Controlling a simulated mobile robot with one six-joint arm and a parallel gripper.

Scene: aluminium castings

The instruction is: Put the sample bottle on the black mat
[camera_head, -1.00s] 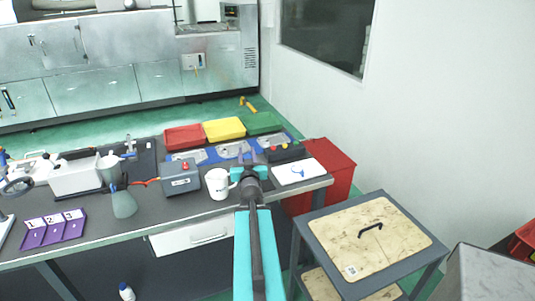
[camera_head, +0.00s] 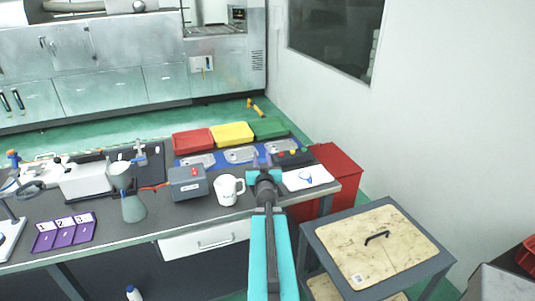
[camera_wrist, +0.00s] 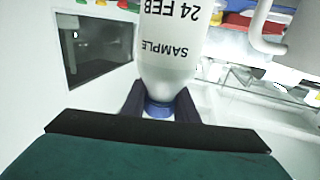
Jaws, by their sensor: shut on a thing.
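The sample bottle (camera_wrist: 172,55) is white with black "SAMPLE 24 FEB" lettering and a blue cap. It fills the upper middle of the wrist view, cap toward my gripper. My gripper (camera_wrist: 160,108) is shut on it at the cap end. In the head view my gripper (camera_head: 264,177) is over the right part of the grey worktop, just right of the white mug; my arm hides the bottle there. A black mat (camera_head: 153,168) lies at the back left of the worktop, partly covered by a grey-white device.
Red, yellow and green trays (camera_head: 232,134) line the back. A white board (camera_head: 307,178) lies right. Another white bottle (camera_head: 133,293) is low at front left.

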